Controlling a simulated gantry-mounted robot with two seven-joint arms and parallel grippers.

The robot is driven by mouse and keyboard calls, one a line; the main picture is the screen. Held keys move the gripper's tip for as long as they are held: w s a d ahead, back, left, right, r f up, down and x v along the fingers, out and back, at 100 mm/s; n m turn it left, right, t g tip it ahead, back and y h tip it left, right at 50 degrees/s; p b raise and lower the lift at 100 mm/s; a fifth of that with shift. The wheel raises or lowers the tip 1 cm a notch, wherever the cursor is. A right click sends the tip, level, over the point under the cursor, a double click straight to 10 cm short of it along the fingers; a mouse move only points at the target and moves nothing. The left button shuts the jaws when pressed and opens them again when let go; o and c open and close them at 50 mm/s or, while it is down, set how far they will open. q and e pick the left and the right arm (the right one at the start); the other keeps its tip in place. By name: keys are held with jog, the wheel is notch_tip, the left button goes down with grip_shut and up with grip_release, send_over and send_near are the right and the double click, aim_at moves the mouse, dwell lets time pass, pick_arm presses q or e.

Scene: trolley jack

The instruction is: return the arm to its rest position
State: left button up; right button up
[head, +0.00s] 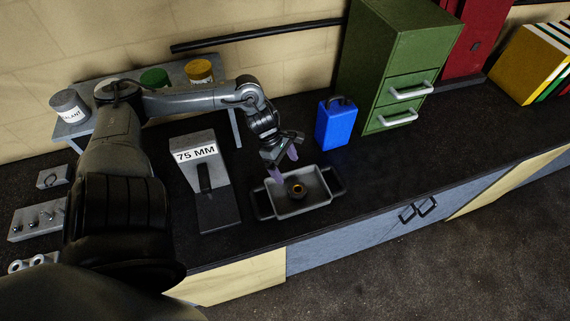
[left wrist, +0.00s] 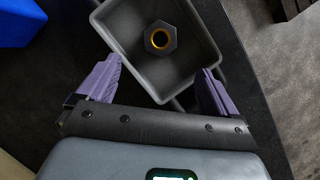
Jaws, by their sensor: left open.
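My left arm (head: 190,100) comes in from the left and reaches over the dark worktop. My left gripper (head: 282,162) has purple fingers, and they stand apart with nothing between them. It hangs above the back left part of a grey tray (head: 318,202). A dark hex nut with a brass-coloured ring (head: 297,190) lies in the tray. In the left wrist view the fingers (left wrist: 155,85) are spread at the near side of the tray (left wrist: 118,28), and the nut (left wrist: 160,40) lies beyond them. My right gripper is not in view.
A blue can (head: 335,124) and a green drawer cabinet (head: 385,80) stand right of the gripper. A grey jack marked "75 MM" (head: 203,175) stands left of the tray. A raised shelf with several tins (head: 155,79) is behind my arm.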

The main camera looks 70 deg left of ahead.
pick_arm(q)
jog(key=s+d+n+t+h+p, duration=0.35)
jog(key=d+p, duration=0.35)
jog(key=d, duration=0.9)
jog(key=w+d+r+n+t+y+p, duration=0.1)
jog(key=w+d+r+n+p, duration=0.15)
jog(key=d+n, duration=0.3)
jog(key=w+d+r+n+t+y+p, duration=0.1)
jog(key=d+r+n, duration=0.2)
jog(key=d+n, duration=0.3)
notch_tip(320, 180, up, 4)
jog(key=d+r+n+y, duration=0.1)
jog(key=n+y, duration=0.2)
jog(key=n, duration=1.2)
jog(key=s+a+f+n+g+y, duration=0.1)
jog(key=s+n+g, duration=0.4)
jog(key=n, duration=0.8)
jog(key=shift+s+a+f+y+p, duration=0.15)
jog(key=shift+s+a+y+p, duration=0.2)
jog(key=shift+s+a, duration=0.45)
